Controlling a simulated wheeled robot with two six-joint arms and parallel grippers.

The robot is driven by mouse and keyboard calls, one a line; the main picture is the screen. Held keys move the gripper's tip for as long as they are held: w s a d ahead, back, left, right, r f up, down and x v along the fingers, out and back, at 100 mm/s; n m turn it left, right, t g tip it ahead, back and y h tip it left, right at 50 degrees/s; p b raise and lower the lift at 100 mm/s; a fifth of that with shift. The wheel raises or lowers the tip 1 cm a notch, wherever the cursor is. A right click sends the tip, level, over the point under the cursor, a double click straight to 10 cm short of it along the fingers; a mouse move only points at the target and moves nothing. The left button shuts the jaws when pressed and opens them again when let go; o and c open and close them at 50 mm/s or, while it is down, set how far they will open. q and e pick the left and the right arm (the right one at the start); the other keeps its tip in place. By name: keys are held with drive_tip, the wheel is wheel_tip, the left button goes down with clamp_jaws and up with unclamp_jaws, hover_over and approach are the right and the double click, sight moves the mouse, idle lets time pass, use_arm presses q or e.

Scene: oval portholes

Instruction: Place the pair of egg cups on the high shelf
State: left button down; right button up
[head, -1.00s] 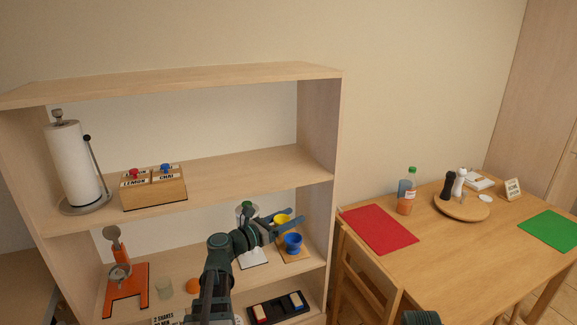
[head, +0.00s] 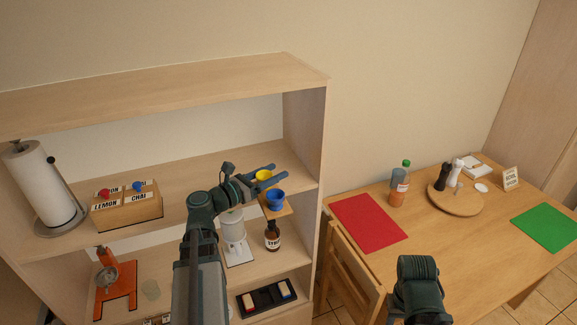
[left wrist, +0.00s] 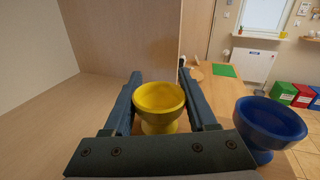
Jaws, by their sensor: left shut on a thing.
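The pair of egg cups is a yellow cup (head: 263,175) and a blue cup (head: 276,198) on a small wooden base (head: 275,211). My left gripper (head: 268,174) is shut on the yellow cup and holds the pair in the air near the right end of the middle shelf (head: 220,182). In the left wrist view the yellow cup (left wrist: 159,101) stands upright between the fingers and the blue cup (left wrist: 268,124) is outside them to the right. The base is hidden there. My right gripper is not in view.
A paper towel holder (head: 42,185) and a wooden tea box (head: 127,204) stand on the middle shelf's left half; its right part looks clear. The unit's side panel (head: 304,130) closes the right end. A syrup bottle (head: 272,237) and a white-topped jar (head: 232,230) stand below.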

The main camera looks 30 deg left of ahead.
use_arm(q)
drive_tip(key=w+a, duration=0.1)
drive_tip(key=w, duration=0.3)
drive_tip(key=w+a+f+b, duration=0.1)
drive_tip(key=w, duration=0.4)
drive_tip(key=w+a, duration=0.2)
drive_tip(key=w, duration=0.3)
drive_tip(key=shift+w+f, duration=0.15)
drive_tip(key=shift+w, duration=0.1)
drive_tip(key=f+b, duration=0.4)
drive_tip(key=shift+w+a, duration=0.1)
drive_tip(key=shift+w, duration=0.3)
drive_tip(key=shift+r, duration=0.2)
drive_tip(key=shift+f, duration=0.1)
drive_tip(key=shift+c, duration=1)
unclamp_jaws()
drive_tip(key=v, duration=1.2)
